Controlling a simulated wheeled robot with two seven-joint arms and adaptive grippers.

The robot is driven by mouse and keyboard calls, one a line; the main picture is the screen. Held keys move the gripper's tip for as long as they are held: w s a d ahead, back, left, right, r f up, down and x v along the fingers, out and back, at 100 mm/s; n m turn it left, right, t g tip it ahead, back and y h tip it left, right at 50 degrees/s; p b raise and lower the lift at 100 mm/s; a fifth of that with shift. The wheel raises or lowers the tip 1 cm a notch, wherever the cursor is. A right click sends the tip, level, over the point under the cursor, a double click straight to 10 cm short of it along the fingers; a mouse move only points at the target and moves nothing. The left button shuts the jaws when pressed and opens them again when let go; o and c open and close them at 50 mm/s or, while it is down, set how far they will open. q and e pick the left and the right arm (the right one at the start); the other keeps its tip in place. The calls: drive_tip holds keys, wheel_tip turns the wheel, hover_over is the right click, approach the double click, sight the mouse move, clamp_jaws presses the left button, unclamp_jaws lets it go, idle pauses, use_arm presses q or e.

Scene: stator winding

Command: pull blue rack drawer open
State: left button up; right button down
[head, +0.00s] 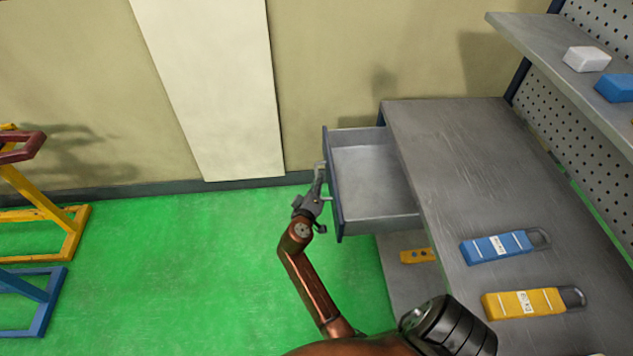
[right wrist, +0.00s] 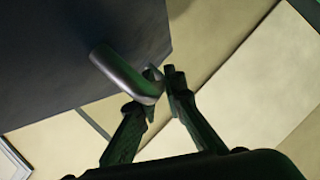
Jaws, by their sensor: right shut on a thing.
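The blue rack drawer (head: 374,178) is pulled well out of the grey workbench in the head view, and its tray inside is empty. Its dark blue front (head: 333,190) faces left, and the front also fills the upper left of the right wrist view (right wrist: 60,50). My right gripper (head: 319,178) is at the drawer front, shut on the metal bar handle (right wrist: 125,75). The right wrist view shows its fingertips (right wrist: 163,82) at the end of that handle. My left gripper is not in view.
The grey bench top (head: 440,150) carries a blue tool (head: 497,246) and a yellow tool (head: 525,303). A yellow block (head: 417,256) lies on the lower shelf. Yellow and blue frames (head: 40,220) stand at the left. The green floor (head: 180,270) left of the drawer is clear.

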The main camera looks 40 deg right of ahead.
drive_tip(key=c, duration=2.3)
unclamp_jaws()
drive_tip(key=shift+f, duration=0.1)
drive_tip(key=shift+o, duration=1.4)
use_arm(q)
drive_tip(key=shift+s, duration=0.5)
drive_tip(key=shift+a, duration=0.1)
use_arm(e)
wheel_tip(320, 180, up, 10)
drive_tip(key=shift+r, duration=0.1)
drive_tip(key=shift+a, duration=0.1)
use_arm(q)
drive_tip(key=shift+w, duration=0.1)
